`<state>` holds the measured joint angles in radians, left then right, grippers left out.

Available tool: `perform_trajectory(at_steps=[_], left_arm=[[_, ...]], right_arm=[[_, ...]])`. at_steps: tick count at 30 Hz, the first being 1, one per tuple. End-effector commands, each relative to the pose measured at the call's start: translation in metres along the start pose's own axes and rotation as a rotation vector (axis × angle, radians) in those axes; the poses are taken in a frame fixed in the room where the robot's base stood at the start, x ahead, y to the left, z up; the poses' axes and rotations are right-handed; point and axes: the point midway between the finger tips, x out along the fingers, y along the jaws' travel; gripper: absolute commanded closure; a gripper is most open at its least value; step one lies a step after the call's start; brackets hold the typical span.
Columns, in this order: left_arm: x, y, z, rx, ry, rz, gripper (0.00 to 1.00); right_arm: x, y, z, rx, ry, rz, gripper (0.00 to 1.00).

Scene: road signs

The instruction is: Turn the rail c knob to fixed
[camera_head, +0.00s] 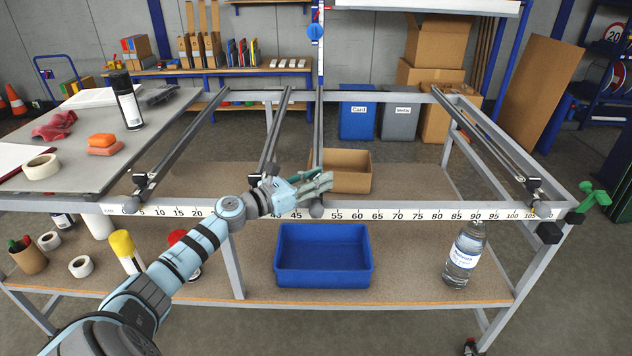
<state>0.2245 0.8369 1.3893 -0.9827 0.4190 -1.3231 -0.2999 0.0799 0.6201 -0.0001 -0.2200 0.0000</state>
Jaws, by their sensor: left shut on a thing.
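Rail c (318,125) is the third dark rail from the left and runs from the back of the frame to its front bar. Its front end has a round grey cap (317,210) above the white number scale (380,214), near 50. My left gripper (322,182) reaches in from the left and is shut at the front end of this rail, just above the cap. The rail c knob is hidden behind the fingers, so its setting cannot be read. My right gripper is not in view.
Other rails carry black front fittings, at the left (140,181) and right (533,184). A cardboard box (347,181) stands just behind the gripper. A blue bin (323,282) and a water bottle (465,255) are on the lower shelf. A green handle (593,196) sticks out right.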

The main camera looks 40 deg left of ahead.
Motion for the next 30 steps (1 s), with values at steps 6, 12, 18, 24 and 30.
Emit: perform_trajectory(at_steps=[6, 12, 18, 24, 30], left_arm=[[0.000, 0.000, -0.002, -0.001, 0.004, 0.000, 0.64], [0.000, 0.000, -0.001, -0.001, 0.003, 0.000, 0.50], [0.000, 0.000, 0.001, 0.000, 0.002, 0.000, 0.50], [0.000, -0.001, 0.037, 0.007, 0.001, -0.002, 0.50], [-0.001, -0.001, 0.085, 0.006, 0.001, -0.001, 0.50]], right_arm=[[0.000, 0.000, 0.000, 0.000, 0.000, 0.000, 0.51], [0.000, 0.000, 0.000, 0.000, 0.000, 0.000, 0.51], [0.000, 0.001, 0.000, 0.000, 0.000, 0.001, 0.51], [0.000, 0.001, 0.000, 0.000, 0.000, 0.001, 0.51], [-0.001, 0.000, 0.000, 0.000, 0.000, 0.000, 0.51]])
